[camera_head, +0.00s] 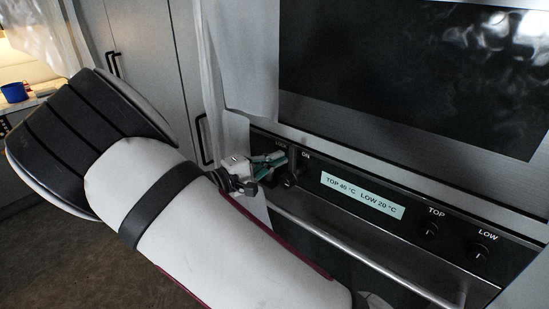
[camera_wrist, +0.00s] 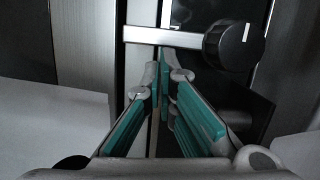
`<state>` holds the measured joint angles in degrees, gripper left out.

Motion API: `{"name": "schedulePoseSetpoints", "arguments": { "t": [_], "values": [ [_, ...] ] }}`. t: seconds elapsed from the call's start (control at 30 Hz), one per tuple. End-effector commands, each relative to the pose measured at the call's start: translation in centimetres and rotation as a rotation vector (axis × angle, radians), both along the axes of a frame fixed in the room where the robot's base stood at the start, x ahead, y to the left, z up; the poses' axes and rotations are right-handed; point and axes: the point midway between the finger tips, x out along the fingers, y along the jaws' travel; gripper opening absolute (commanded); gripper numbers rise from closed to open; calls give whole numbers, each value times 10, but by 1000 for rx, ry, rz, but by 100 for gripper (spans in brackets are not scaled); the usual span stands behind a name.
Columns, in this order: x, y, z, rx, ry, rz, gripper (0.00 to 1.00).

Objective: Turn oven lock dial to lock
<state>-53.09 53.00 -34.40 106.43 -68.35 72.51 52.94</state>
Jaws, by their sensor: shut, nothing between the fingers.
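The oven lock dial (camera_wrist: 233,45) is a round black knob with a white mark on its face, at the upper right of the wrist view. A light metal bar (camera_wrist: 160,36) runs left from it. In the head view the dial (camera_head: 289,181) sits on the dark control panel, below the "LOCK" and "ON" labels, partly hidden by my gripper. My gripper (camera_wrist: 165,72), with teal pads, is shut and empty. Its tips are just below the bar and left of the dial in the wrist view. I cannot tell whether they touch the bar. My gripper (camera_head: 277,161) also shows in the head view.
A lit display (camera_head: 362,195) reads TOP 40 °C, LOW 20 °C. The TOP knob (camera_head: 431,230) and LOW knob (camera_head: 480,252) are farther right. The oven handle (camera_head: 350,255) runs below the panel. A dark glass door (camera_head: 410,75) is above. A pale cloth (camera_head: 243,60) hangs at the left.

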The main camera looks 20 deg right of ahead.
Motion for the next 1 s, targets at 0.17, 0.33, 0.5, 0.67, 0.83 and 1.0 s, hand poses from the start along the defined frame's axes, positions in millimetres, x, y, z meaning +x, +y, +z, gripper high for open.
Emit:
{"name": "schedulePoseSetpoints", "arguments": {
  "t": [0.17,0.33,0.5,0.67,0.83,1.0],
  "values": [
    [-2,-1,1,17,-29,-10,0],
    [-2,-2,1,16,-27,-13,0],
    [5,-1,0,16,-28,-15,0],
    [26,4,-2,19,-29,-12,0],
    [23,35,-2,20,-28,-5,0],
    [12,68,-1,21,-29,-4,0]
  ]
}}
